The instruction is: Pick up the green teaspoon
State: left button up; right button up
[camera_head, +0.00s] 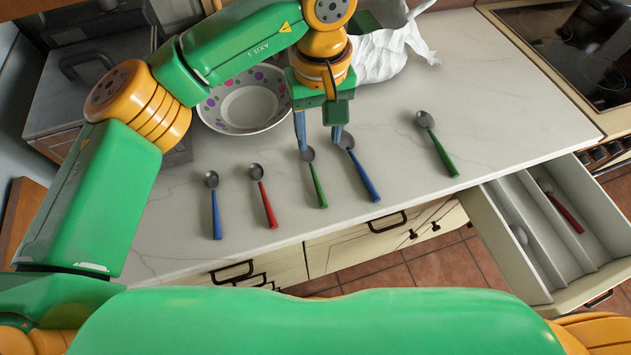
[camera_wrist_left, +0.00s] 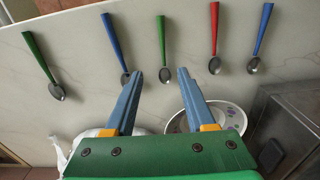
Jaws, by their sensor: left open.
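Two green-handled spoons lie on the pale counter. The smaller green one (camera_head: 318,184) is in the middle of the row, and it also shows in the left wrist view (camera_wrist_left: 162,38). The larger green one (camera_head: 440,150) lies farther right, and it is at the left of the left wrist view (camera_wrist_left: 38,57). My left gripper (camera_head: 319,143) is open and empty, pointing down. My right gripper is not in view.
Blue spoons (camera_head: 216,212) (camera_head: 362,175) and a red spoon (camera_head: 265,200) lie in the same row. A dotted bowl (camera_head: 214,117) and a white cloth (camera_head: 385,58) sit behind. An open drawer (camera_head: 503,236) at right holds another red-handled spoon (camera_head: 566,212).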

pick_arm(q)
jog(key=b, duration=0.4)
send_over(315, 177)
jog(key=f, duration=0.5)
jog(key=shift+w+d+f, duration=0.15)
jog(key=shift+d+f, duration=0.1)
jog(key=shift+d, duration=0.05)
jog(key=shift+w+f, duration=0.15)
jog(key=shift+f, duration=0.05)
jog(key=shift+f+p, duration=0.3)
jog(key=shift+p, duration=0.1)
jog(key=f+p, duration=0.1)
jog(key=f, duration=0.2)
jog(key=s+f+p, duration=0.1)
jog(key=f, duration=0.1)
jog(key=shift+a+f+p, duration=0.2)
jog(key=shift+a+p, duration=0.1)
jog(key=shift+p, duration=0.05)
jog(key=shift+w+f, duration=0.2)
jog(key=shift+f, duration=0.05)
grip_shut()
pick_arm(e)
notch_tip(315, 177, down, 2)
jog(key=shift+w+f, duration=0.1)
